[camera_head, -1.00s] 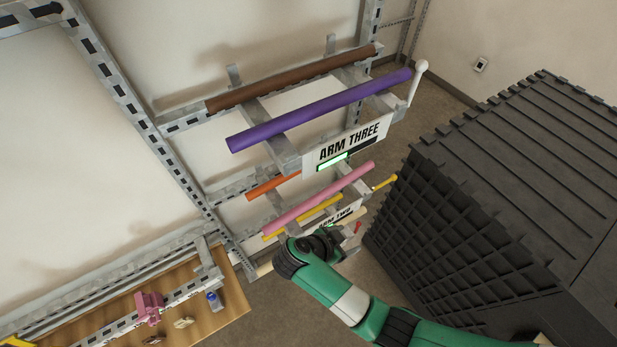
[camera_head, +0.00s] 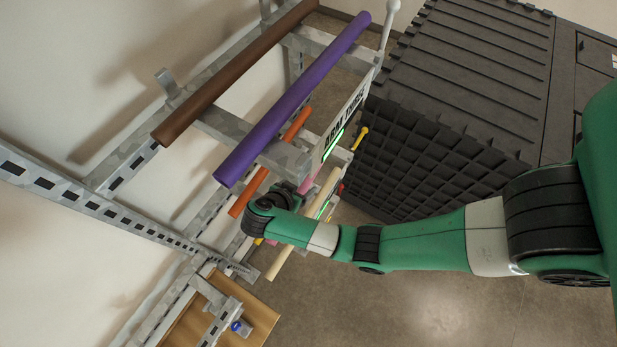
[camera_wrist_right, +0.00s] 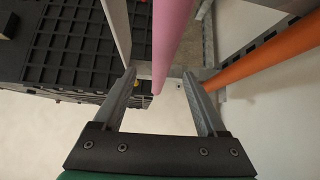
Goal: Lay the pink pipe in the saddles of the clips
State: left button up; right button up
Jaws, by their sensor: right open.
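The pink pipe (camera_wrist_right: 172,40) shows in the right wrist view, running down from the top edge to an end between my right gripper's (camera_wrist_right: 159,76) two spread fingers. Gaps show on both sides of it; I cannot tell its depth between the fingers. In the head view only a short bit of the pink pipe (camera_head: 306,186) shows on the rack, the rest hidden by my right wrist. My right gripper is largely hidden there too. I cannot make out the clips. My left gripper is not in view.
Purple (camera_head: 290,100) and brown (camera_head: 235,75) pipes lie on the rack's upper arms. An orange pipe (camera_head: 248,192) and a cream pipe (camera_head: 318,206) are lower down. A black ribbed box (camera_head: 460,95) stands at right. A wooden surface (camera_head: 258,318) is at bottom left.

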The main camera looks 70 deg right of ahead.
aim_at(308, 178)
jog(key=shift+d+r+x, duration=0.15)
jog(key=shift+x, duration=1.4)
jog(key=shift+d+r+x, duration=0.1)
jog(key=shift+x, duration=1.45)
jog(key=shift+w+r, duration=0.1)
grip_shut()
